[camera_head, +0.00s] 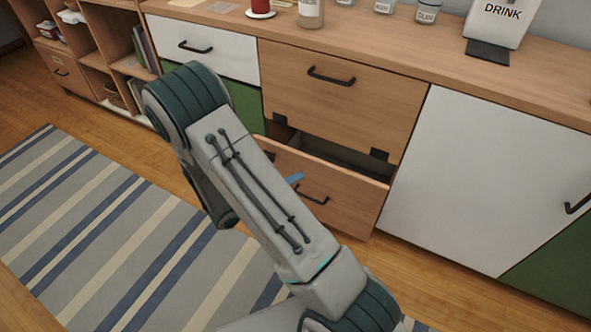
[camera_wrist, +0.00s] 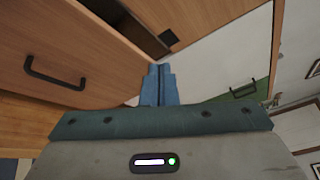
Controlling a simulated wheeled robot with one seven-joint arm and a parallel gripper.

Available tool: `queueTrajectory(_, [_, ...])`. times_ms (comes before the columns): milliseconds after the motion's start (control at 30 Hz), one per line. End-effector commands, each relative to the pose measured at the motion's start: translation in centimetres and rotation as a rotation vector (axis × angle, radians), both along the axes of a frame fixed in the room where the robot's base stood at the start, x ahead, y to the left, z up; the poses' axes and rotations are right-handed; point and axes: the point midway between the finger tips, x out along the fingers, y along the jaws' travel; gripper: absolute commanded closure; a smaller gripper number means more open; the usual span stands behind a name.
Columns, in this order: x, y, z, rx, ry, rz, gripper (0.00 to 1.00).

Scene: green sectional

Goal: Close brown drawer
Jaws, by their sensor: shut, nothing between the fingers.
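The brown drawer (camera_head: 322,209) is the lower wooden one in the middle of the cabinet. It stands pulled out, with a dark gap between its front and the cabinet. Its front has a black handle (camera_head: 312,194); in the wrist view the drawer front (camera_wrist: 75,30) and its handle (camera_wrist: 52,75) are at the left. My gripper (camera_wrist: 158,70) is shut and empty, with its blue fingers near the drawer's edge. In the head view a blue fingertip (camera_head: 295,178) shows in front of the drawer front; my arm hides the rest. I cannot tell whether it touches.
Above the drawer is a shut wooden front (camera_head: 338,92) with a black handle. A white door (camera_head: 475,175) is at the right, and a white drawer (camera_head: 203,47) at the left. A striped rug (camera_head: 90,225) covers the floor at the left. Jars and a drink dispenser stand on top.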

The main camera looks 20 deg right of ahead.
Motion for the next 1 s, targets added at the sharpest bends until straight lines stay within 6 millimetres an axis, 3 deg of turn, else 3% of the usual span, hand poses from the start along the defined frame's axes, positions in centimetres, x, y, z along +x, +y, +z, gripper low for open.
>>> queueTrajectory(33, [0.8,0.7,-2.4,-0.057,0.083,0.082,1.0])
queueTrajectory(200, [3.1,3.0,-7.1,-0.219,0.295,0.306,1.0])
queueTrajectory(333, [3.9,4.3,-9.4,-0.3,0.389,0.412,1.0])
queueTrajectory(500, [4.4,4.7,-10.5,-0.341,0.432,0.463,1.0])
queueTrajectory(667, [5.6,3.1,-10.7,-0.342,0.432,0.462,1.0])
queueTrajectory(1000, [10.0,-2.6,-10.8,-0.34,0.43,0.46,1.0])
